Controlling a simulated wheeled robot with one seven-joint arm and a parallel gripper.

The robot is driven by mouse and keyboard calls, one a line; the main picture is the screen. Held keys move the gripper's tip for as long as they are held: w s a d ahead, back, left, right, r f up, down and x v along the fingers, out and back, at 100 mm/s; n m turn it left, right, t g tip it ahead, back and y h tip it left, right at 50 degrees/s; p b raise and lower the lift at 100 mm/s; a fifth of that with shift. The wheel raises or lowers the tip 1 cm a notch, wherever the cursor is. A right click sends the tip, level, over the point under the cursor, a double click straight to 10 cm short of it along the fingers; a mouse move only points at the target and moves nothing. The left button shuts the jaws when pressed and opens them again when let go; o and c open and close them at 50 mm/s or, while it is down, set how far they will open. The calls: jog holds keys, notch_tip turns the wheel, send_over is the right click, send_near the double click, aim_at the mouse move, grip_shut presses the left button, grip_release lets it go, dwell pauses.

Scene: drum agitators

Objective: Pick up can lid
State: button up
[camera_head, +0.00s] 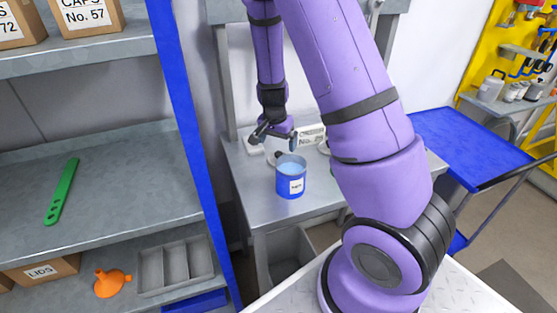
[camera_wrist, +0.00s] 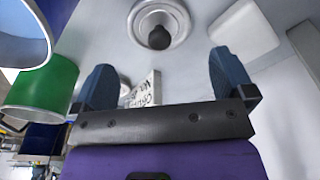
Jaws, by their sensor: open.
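A round pale metal lid with a dark knob (camera_wrist: 160,24) lies on the grey table, at the top middle of the wrist view. In the head view, what looks like the same lid (camera_head: 273,159) shows just left of a blue can, partly hidden. My gripper (camera_head: 276,140) is above the table at this spot, and its fingers point down. In the wrist view my gripper (camera_wrist: 163,84) has its two blue-grey fingers wide apart with nothing between them. The lid is beyond the fingertips, apart from them. The blue can (camera_head: 290,180) is open and upright, with a white label.
A green can (camera_wrist: 40,88) stands beside the blue can (camera_wrist: 22,40) at the wrist view's left. A white block (camera_wrist: 245,30) and a lettered sign (camera_wrist: 150,90) are close to the gripper. A blue shelf post (camera_head: 185,120) rises left of the grey table (camera_head: 325,200).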

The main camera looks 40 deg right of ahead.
aim_at(278, 153)
jog(key=shift+w+d+f, duration=0.1)
jog(key=shift+d+f, duration=0.1)
jog(key=shift+f, duration=1.35)
jog(key=shift+w+d+f, duration=0.1)
jog(key=shift+d+f, duration=0.1)
jog(key=shift+f, duration=1.3)
jog(key=c, duration=0.7)
